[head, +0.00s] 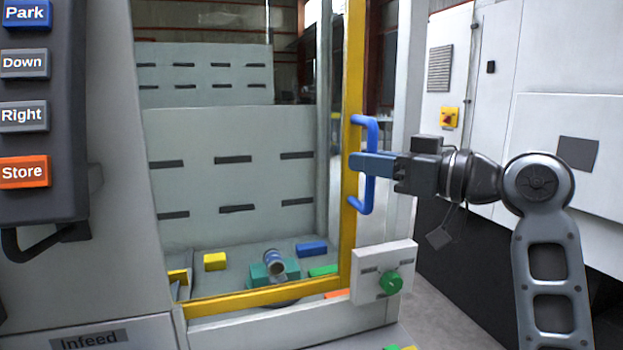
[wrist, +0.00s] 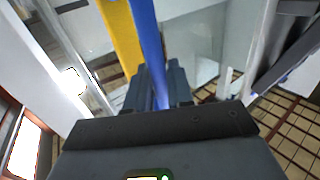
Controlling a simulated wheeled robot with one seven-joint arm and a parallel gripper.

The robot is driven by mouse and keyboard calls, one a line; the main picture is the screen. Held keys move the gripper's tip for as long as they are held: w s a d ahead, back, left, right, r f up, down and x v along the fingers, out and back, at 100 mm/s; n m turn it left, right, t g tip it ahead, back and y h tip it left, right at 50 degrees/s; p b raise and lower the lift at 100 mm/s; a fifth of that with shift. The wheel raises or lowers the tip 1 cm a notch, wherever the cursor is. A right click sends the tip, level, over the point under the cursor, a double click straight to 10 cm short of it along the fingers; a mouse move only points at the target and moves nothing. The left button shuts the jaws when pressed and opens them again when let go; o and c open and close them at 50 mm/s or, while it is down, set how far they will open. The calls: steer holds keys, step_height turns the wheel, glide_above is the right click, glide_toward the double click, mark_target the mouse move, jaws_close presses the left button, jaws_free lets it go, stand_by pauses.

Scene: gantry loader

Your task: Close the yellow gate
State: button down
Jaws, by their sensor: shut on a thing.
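The yellow gate (head: 352,90) shows in the head view as a yellow frame with an upright at right and a bar along the bottom. A blue handle (head: 369,195) is fixed to its upright. My gripper (head: 362,163) reaches in from the right and is shut on the blue handle near its middle. In the wrist view the blue handle (wrist: 147,40) runs down between the fingers, with the yellow upright (wrist: 120,35) beside it. The fingers hide the gripped part of the handle.
A white box with a green knob (head: 391,282) sits below the handle. Inside the cell are a yellow block (head: 215,261), a blue block (head: 312,248) and a teal fixture (head: 262,274). A button panel (head: 40,120) hangs at left. A white cabinet (head: 560,60) stands at right.

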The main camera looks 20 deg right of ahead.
steer(key=d+b, duration=0.1)
steer(key=d, duration=0.6)
steer(key=shift+s+d, duration=0.1)
steer(key=shift+d, duration=0.05)
steer(key=c, duration=1.1)
jaws_free()
steer(key=shift+c, duration=0.2)
steer(key=shift+s, duration=0.1)
steer(key=b+v, duration=0.1)
steer(key=v, duration=0.6)
steer(key=shift+s, duration=0.25)
steer(key=shift+d, duration=0.15)
steer(key=shift+f, duration=0.1)
